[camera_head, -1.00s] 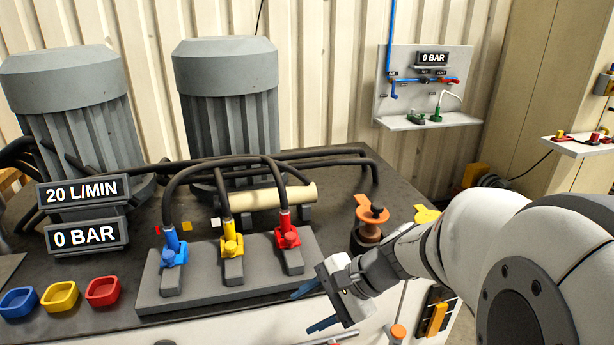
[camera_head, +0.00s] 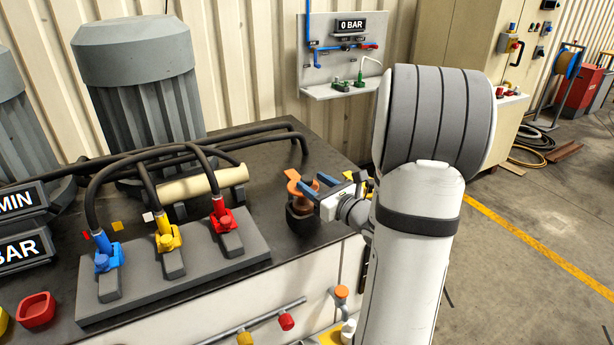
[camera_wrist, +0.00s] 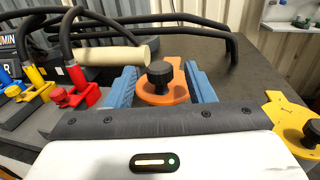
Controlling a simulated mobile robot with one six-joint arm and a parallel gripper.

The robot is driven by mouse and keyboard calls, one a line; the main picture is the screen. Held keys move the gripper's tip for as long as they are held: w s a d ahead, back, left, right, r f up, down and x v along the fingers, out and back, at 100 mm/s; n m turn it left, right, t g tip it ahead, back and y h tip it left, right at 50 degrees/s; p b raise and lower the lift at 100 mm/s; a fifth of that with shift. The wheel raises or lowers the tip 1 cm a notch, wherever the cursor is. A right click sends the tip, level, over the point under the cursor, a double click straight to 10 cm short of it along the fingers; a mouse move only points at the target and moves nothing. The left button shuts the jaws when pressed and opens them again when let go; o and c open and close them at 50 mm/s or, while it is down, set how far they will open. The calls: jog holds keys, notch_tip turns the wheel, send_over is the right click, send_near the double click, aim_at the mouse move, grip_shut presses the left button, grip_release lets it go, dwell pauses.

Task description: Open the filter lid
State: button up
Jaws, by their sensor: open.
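The filter lid (camera_head: 293,187) is an orange disc with a tab, on top of a dark and brown filter pot (camera_head: 302,222) near the right end of the dark bench top. In the wrist view the lid (camera_wrist: 150,98) carries a black knob (camera_wrist: 160,74) and looks closed. My gripper (camera_head: 309,180) is open at the filter, its two blue fingers reaching toward the lid. In the wrist view the fingers of my gripper (camera_wrist: 160,82) stand on either side of the lid and knob. I cannot tell whether they touch it. The head view partly hides the lid behind the fingers.
A yellow part (camera_wrist: 290,115) with a black knob lies right of the filter. Left are a cream cylinder (camera_head: 202,183), black hoses (camera_head: 140,152) and a block with red (camera_head: 222,219), yellow and blue valves. A pipe (camera_head: 262,320) runs along the bench front.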

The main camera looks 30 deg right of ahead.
aim_at(311, 181)
jog(key=shift+x, duration=1.7)
grip_shut()
